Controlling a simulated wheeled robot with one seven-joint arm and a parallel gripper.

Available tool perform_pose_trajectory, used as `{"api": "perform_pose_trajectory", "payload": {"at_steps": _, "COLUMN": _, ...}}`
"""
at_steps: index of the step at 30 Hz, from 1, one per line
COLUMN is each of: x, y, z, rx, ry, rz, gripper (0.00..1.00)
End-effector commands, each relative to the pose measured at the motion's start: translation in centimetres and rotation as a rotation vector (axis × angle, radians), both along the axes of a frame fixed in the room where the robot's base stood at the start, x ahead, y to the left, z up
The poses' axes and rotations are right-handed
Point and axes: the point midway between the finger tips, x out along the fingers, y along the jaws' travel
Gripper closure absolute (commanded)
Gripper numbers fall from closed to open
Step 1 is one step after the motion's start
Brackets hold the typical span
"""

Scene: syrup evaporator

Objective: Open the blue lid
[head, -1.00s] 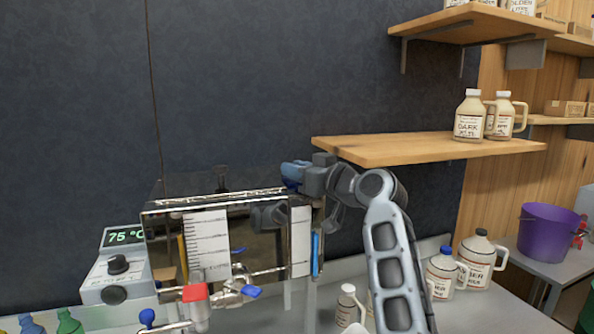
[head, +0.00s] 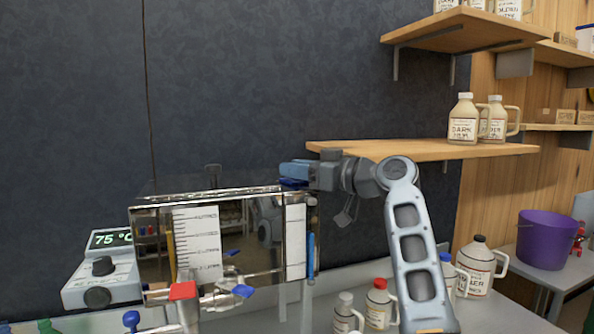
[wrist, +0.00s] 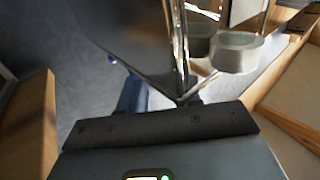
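The metal evaporator pan (head: 150,237) stands at centre left with a scale on its front. A dark blue piece (head: 293,184) shows at its top right rim; I cannot tell whether it is the blue lid or a handle on it. My gripper (head: 288,170) points left at that rim, its blue-grey fingers just above the dark blue piece and touching or nearly touching it. In the wrist view a blue-grey finger (wrist: 132,96) shows beside dark metal sheet, with a small bit of blue past it. The finger gap is hidden. A blue-capped jug (head: 447,273) stands behind my arm at right.
A wooden shelf (head: 370,152) is close behind and right of my gripper. Red (head: 183,291) and blue (head: 243,291) valve handles stick out below the pan. A temperature box (head: 103,270) reads 75 °C. A red-capped jug (head: 379,305) stands near my arm.

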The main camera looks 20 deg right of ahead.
Motion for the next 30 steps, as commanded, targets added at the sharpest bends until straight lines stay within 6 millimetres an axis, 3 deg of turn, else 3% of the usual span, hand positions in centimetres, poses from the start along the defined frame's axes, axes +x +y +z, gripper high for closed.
{"api": "perform_pose_trajectory", "payload": {"at_steps": 3, "x": 0.0, "y": 0.0, "z": 0.0, "rx": 0.000, "ry": 0.000, "rz": 0.000, "gripper": 0.58}}
{"api": "perform_pose_trajectory", "payload": {"at_steps": 11, "x": -0.2, "y": -0.1, "z": -0.1, "rx": 0.000, "ry": 0.000, "rz": -0.001, "gripper": 0.58}}
{"api": "perform_pose_trajectory", "payload": {"at_steps": 24, "x": -5.1, "y": -4.0, "z": -0.1, "rx": 0.000, "ry": -0.001, "rz": -0.003, "gripper": 0.58}}
{"api": "perform_pose_trajectory", "payload": {"at_steps": 30, "x": -6.2, "y": -4.7, "z": -0.1, "rx": 0.001, "ry": -0.001, "rz": -0.001, "gripper": 0.58}}
